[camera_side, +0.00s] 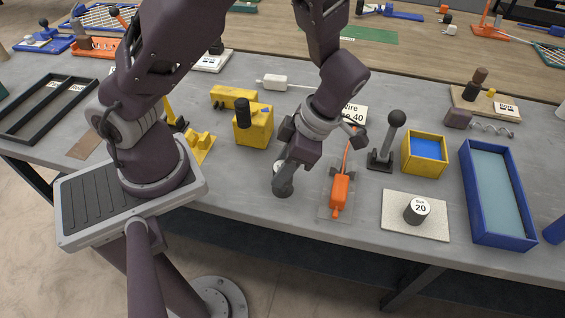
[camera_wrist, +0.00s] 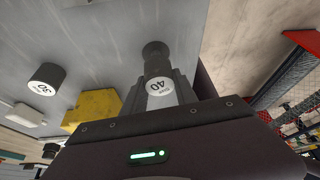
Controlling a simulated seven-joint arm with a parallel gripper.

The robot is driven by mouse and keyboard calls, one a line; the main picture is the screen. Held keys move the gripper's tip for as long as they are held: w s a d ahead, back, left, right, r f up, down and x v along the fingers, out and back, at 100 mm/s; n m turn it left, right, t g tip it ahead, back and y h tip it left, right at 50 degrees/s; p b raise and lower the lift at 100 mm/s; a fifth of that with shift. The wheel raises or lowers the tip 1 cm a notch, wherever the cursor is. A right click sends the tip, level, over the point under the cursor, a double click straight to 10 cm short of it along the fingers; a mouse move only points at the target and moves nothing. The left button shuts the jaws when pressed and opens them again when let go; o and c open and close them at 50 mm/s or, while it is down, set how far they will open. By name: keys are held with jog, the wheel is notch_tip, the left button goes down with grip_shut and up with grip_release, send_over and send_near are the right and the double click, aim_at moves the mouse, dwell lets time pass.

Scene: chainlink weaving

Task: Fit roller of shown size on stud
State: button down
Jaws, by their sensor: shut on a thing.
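My gripper (camera_wrist: 162,100) is shut on a dark roller with a white top marked 40 (camera_wrist: 158,86). In the side view my gripper (camera_side: 282,172) points down near the table's front. A dark round stud-like piece (camera_wrist: 155,50) shows just beyond the held roller in the wrist view. I cannot tell whether the roller is on it or apart from it. A sign (camera_side: 353,112) reads "Wire" and 40, partly hidden by my gripper. A roller marked 20 (camera_side: 417,210) stands upright on a pale speckled plate (camera_side: 388,225). A roller marked 30 (camera_wrist: 46,77) shows at left in the wrist view.
An orange tool (camera_side: 341,192) lies on a clear plate right of my gripper. A black ball-topped lever (camera_side: 396,125), a yellow box with blue inside (camera_side: 442,165) and a blue tray (camera_side: 506,243) stand farther right. A yellow block (camera_side: 252,130) stands left. Bare table lies before my gripper.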

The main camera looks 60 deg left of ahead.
jog(key=shift+f, duration=1.6)
jog(key=c, duration=0.9)
grip_release()
jog(key=v, duration=0.7)
